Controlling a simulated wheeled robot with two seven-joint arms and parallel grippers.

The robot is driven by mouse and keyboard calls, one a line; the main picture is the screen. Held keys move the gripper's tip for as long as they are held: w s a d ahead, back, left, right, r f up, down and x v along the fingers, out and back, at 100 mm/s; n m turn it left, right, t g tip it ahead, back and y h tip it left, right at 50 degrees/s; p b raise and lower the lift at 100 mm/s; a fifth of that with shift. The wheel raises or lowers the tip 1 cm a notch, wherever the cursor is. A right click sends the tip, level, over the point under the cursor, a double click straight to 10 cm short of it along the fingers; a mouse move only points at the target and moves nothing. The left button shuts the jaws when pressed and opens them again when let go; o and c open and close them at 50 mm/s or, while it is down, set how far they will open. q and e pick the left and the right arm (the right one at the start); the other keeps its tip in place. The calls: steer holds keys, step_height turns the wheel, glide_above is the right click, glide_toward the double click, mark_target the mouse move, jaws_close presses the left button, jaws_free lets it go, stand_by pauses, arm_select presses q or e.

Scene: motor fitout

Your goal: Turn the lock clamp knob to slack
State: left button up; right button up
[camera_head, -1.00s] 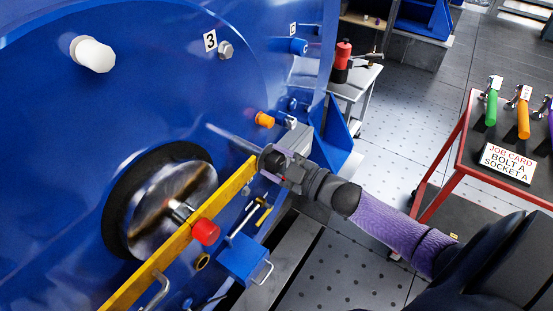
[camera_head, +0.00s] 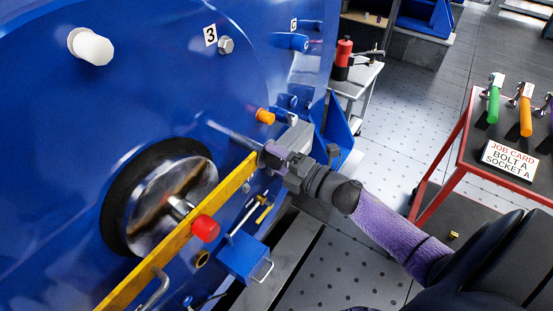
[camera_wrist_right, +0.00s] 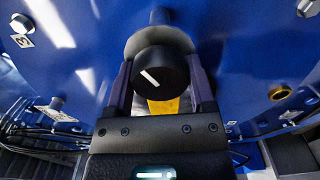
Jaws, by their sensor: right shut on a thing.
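The lock clamp knob (camera_wrist_right: 158,72) is a round black knob with a white pointer line, seen in the right wrist view. The line slants from upper left to lower right. My right gripper (camera_wrist_right: 161,80) is shut on this knob, one finger on each side. In the head view my right gripper (camera_head: 266,156) is at the upper end of the yellow bar (camera_head: 176,243), close to the blue housing; the knob is hidden there by the gripper. My left gripper is not in view.
The blue motor housing (camera_head: 140,95) fills the left. A red knob (camera_head: 205,229) and a polished shaft disc (camera_head: 150,205) are by the yellow bar. An orange-tipped part (camera_head: 264,116) is just above my gripper. A red-framed cart (camera_head: 447,180) with a job card (camera_head: 508,162) stands right.

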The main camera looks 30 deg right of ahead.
steer(key=n, duration=0.2)
steer(key=n+b, duration=0.1)
steer(key=shift+f+n, duration=0.2)
steer(key=shift+n, duration=0.2)
steer(key=n+b, duration=0.1)
steer(key=n, duration=0.3)
steer(key=shift+b, duration=0.35)
steer(key=n+b, duration=0.1)
steer(key=n, duration=0.2)
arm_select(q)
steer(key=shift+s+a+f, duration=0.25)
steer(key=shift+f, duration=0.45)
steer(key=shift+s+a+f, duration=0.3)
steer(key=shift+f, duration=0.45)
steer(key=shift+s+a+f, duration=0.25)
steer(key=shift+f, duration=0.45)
arm_select(e)
steer(key=shift+n, duration=0.6)
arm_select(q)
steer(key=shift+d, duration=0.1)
arm_select(e)
steer(key=o, duration=1)
steer(key=shift+o, duration=1.1)
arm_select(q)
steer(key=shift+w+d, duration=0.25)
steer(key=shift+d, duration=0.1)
arm_select(e)
steer(key=shift+r, duration=0.1)
